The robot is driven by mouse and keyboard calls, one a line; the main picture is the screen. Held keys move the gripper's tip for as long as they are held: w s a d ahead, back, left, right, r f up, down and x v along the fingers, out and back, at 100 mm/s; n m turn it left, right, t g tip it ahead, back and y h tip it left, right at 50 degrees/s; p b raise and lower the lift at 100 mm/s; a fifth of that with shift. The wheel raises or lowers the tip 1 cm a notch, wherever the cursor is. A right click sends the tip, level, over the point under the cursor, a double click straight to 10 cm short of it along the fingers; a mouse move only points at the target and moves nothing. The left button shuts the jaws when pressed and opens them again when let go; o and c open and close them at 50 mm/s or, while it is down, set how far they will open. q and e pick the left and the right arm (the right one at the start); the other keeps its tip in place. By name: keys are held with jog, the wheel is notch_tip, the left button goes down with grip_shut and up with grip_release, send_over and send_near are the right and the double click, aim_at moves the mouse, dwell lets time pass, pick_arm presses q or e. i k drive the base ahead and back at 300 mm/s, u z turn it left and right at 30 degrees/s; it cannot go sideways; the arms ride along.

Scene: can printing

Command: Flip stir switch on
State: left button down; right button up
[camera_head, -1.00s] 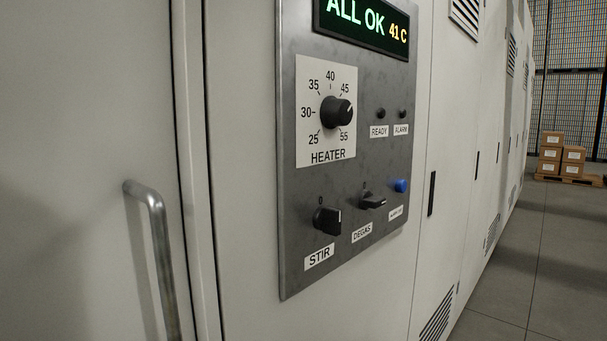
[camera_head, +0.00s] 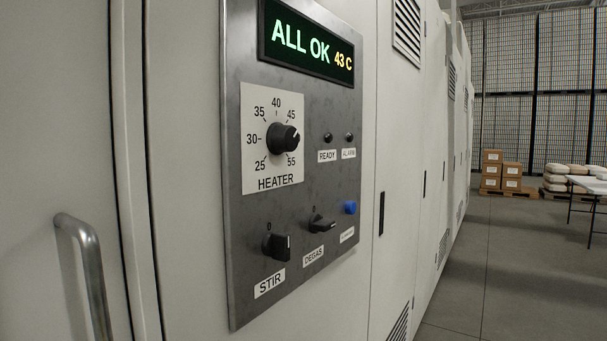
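The stir switch (camera_head: 276,246) is a black rotary knob at the lower left of the grey control panel (camera_head: 240,215), above a white STIR label (camera_head: 269,283). A "0" mark shows just above it; its exact setting is hard to read at this angle. The degas switch (camera_head: 322,223), a similar black knob turned to a different angle, sits to its right above the DEGAS label (camera_head: 313,255). Neither of my grippers is in the head view.
The panel also has the heater dial (camera_head: 282,138), a blue button (camera_head: 350,207), two dark lamps, and a display (camera_head: 306,42) reading ALL OK 43 C. A metal handle (camera_head: 88,270) juts out at left. Open floor (camera_head: 500,270) lies right; boxes (camera_head: 501,170) stand far back.

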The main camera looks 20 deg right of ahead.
aim_at(276, 245)
jog(key=k, duration=0.5)
jog(key=z, duration=1.15)
jog(key=i, duration=0.95)
jog(key=u, duration=1.75)
